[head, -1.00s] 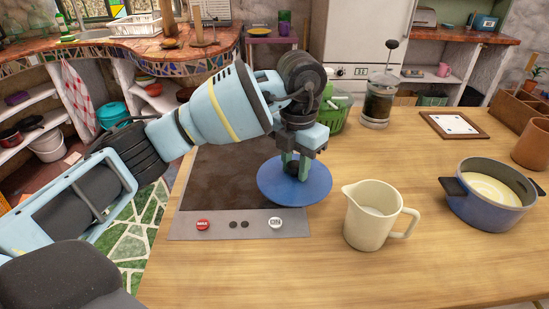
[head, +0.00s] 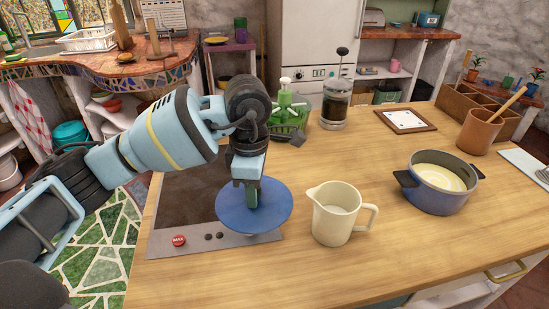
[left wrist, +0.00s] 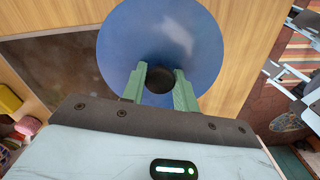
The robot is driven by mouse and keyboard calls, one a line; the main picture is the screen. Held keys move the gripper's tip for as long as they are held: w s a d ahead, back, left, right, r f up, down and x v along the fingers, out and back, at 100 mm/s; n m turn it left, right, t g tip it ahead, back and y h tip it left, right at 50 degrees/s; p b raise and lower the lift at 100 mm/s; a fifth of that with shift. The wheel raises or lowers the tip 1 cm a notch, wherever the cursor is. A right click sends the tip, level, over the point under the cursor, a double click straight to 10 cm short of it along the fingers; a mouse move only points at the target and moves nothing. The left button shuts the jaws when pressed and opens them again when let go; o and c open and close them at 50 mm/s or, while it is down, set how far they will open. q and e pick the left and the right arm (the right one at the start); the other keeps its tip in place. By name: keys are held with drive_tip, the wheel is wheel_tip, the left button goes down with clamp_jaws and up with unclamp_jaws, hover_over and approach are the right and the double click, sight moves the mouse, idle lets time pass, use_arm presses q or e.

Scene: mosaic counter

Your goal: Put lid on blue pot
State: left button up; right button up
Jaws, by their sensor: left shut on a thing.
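The round blue lid (head: 275,211) is held over the front right part of the dark cooktop; I cannot tell its exact height. My left gripper (head: 253,203) is above the lid, shut on its dark knob. The left wrist view shows the two green fingers (left wrist: 160,88) on either side of the knob (left wrist: 159,80), with the lid (left wrist: 125,45) beyond. The blue pot (head: 437,195) stands uncovered on the counter to the right, with dark side handles and pale contents. My right gripper is not in view.
A cream jug (head: 335,220) stands between lid and pot. Behind are a French press (head: 335,105), a green basket (head: 290,120) and a framed white panel (head: 405,120). A brown utensil pot (head: 479,133) stands behind the blue pot. The front counter is clear.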

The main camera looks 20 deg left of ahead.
sight(237, 221)
use_arm(q)
drive_tip(key=s+m, duration=0.2)
drive_tip(key=m, duration=0.1)
drive_tip(key=s+r+m+p, duration=0.1)
drive_tip(key=s+m, duration=0.1)
drive_tip(key=m, duration=0.2)
drive_tip(key=s+r+m+p, duration=0.1)
drive_tip(key=s+m, duration=0.1)
drive_tip(key=m, duration=0.1)
drive_tip(key=shift+a+r+m, duration=0.1)
drive_tip(key=shift+a+m, duration=0.3)
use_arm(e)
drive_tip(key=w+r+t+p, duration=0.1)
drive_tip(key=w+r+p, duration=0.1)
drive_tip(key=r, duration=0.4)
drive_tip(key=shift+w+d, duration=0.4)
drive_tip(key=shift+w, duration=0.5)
use_arm(q)
drive_tip(key=s+r+m, duration=0.1)
drive_tip(key=s+m, duration=0.5)
drive_tip(key=m, duration=0.4)
drive_tip(key=shift+s+a+r, duration=0.15)
drive_tip(key=shift+a+r, duration=0.05)
drive_tip(key=shift+a, duration=0.1)
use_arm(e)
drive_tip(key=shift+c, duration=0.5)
use_arm(q)
drive_tip(key=shift+d, duration=0.15)
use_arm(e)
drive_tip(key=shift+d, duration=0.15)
